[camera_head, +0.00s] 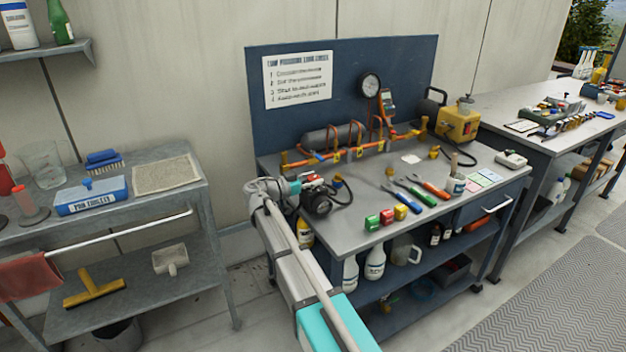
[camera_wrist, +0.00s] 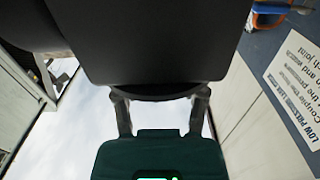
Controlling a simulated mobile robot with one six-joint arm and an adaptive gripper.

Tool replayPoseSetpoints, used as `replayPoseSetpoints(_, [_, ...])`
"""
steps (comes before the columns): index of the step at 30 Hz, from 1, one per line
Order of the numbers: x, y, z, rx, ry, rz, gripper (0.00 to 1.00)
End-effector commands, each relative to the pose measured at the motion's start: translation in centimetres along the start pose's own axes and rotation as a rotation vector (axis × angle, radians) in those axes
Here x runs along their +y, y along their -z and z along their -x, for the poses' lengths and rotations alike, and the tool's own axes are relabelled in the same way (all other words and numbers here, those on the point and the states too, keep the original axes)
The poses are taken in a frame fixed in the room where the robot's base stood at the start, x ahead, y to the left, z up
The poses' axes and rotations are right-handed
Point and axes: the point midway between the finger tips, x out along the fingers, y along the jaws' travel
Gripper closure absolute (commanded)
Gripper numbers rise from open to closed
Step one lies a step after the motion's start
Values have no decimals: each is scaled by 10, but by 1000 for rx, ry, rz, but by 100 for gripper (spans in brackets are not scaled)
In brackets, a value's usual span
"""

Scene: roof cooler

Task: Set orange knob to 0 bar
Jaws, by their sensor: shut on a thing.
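In the head view my gripper (camera_head: 300,186) is at the left front corner of the blue-grey bench, beside a dark round unit (camera_head: 318,203) with a black hose. I cannot make out the task's orange knob for certain. No 0 bar mark is readable. A round gauge (camera_head: 370,85) hangs on the blue board; its reading is too small to tell.
Orange pipework (camera_head: 300,162) and a grey cylinder (camera_head: 322,137) stand along the bench back. A yellow pump (camera_head: 457,122) is at the right rear. A metal shelf (camera_head: 190,150) stands left.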

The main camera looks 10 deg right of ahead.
Motion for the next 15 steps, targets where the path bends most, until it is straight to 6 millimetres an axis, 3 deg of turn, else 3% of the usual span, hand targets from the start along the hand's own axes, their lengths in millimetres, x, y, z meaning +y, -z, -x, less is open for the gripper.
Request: replayPoseSetpoints(15, [4,0,0,1,198,0,93])
